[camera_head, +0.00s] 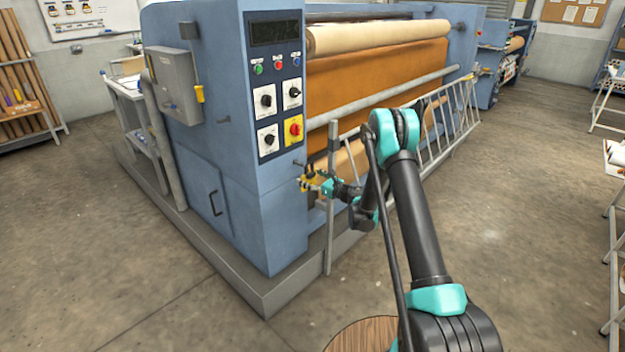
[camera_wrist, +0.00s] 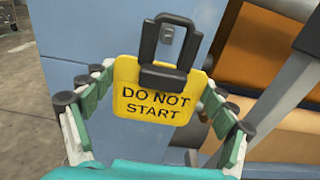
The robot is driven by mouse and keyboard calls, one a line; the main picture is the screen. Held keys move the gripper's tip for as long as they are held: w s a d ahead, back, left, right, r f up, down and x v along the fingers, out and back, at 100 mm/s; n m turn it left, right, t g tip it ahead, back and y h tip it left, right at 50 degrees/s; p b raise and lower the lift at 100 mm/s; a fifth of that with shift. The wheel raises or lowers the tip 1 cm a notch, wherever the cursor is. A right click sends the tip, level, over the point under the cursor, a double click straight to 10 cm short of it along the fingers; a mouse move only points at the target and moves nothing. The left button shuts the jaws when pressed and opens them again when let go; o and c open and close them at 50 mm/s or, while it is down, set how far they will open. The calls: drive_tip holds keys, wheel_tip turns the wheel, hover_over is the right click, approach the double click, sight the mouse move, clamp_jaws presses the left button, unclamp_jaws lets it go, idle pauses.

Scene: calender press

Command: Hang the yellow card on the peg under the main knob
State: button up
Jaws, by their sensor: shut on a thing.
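The yellow card (camera_wrist: 155,103) reads "DO NOT START" and has a dark loop (camera_wrist: 148,42) at its top. My gripper (camera_wrist: 157,78) is shut on the card, with a finger at each side edge. In the head view my gripper (camera_head: 318,183) holds the card (camera_head: 307,182) close to the blue panel's lower right edge. The main knob (camera_head: 294,129) is red on a yellow plate. A small dark peg (camera_head: 299,164) shows below it, just above the card. A small grey piece shows inside the loop in the wrist view; I cannot tell whether it is the peg.
The blue press (camera_head: 228,150) carries several other black knobs and coloured buttons. A grey upright post (camera_head: 331,200) and a slatted guard (camera_head: 440,122) stand close to my arm. A round wooden top (camera_head: 362,335) is at the bottom. Open floor lies right and left.

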sight(295, 172)
drive_tip(key=shift+x, duration=2.3)
drive_tip(key=shift+w+a+f, duration=0.4)
drive_tip(key=shift+a+f, duration=0.1)
drive_tip(key=o, duration=0.9)
drive_tip(key=shift+c, duration=0.2)
